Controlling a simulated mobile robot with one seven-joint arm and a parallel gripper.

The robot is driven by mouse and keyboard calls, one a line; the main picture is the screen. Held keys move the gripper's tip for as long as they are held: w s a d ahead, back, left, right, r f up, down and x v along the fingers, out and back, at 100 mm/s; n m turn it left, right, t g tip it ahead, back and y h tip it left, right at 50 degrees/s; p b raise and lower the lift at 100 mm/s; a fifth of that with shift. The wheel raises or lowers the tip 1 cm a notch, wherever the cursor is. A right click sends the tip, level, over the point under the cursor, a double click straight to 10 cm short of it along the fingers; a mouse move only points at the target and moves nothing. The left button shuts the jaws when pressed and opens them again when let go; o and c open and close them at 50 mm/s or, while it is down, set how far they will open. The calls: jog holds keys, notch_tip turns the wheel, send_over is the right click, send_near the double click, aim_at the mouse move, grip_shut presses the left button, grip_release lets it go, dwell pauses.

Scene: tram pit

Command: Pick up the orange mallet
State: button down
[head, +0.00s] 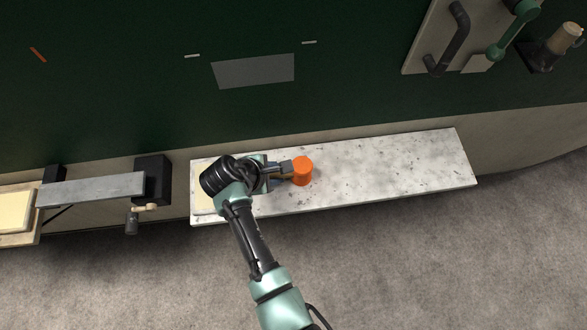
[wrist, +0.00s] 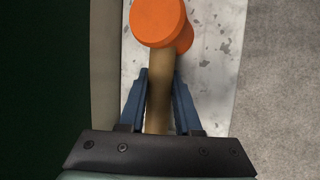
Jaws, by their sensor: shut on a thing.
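The orange mallet (head: 302,171) has a round orange head and shows over the speckled white shelf (head: 400,165) in the head view. In the wrist view its orange head (wrist: 158,22) is at the top, with a tan handle (wrist: 160,85) running down between the blue fingers. My gripper (head: 284,170) is shut on the handle, just below the head. The fingers of my gripper (wrist: 160,95) lie on both sides of the handle. The lower end of the handle is hidden by the gripper body. I cannot tell whether the mallet touches the shelf.
A dark green wall (head: 130,90) rises behind the shelf. At left stand a grey bar (head: 95,190) with a black block (head: 153,180) and a small crank (head: 133,218). A panel with a dark handle (head: 455,35) is at upper right. The shelf's right part is clear.

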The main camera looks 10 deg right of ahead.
jog(key=shift+r, duration=0.15)
notch_tip(320, 180, up, 10)
jog(key=shift+f, duration=0.1)
dwell(0.3)
jog(key=c, duration=1.2)
grip_release()
jog(key=shift+c, duration=0.2)
grip_shut()
jog(key=shift+d, duration=0.1)
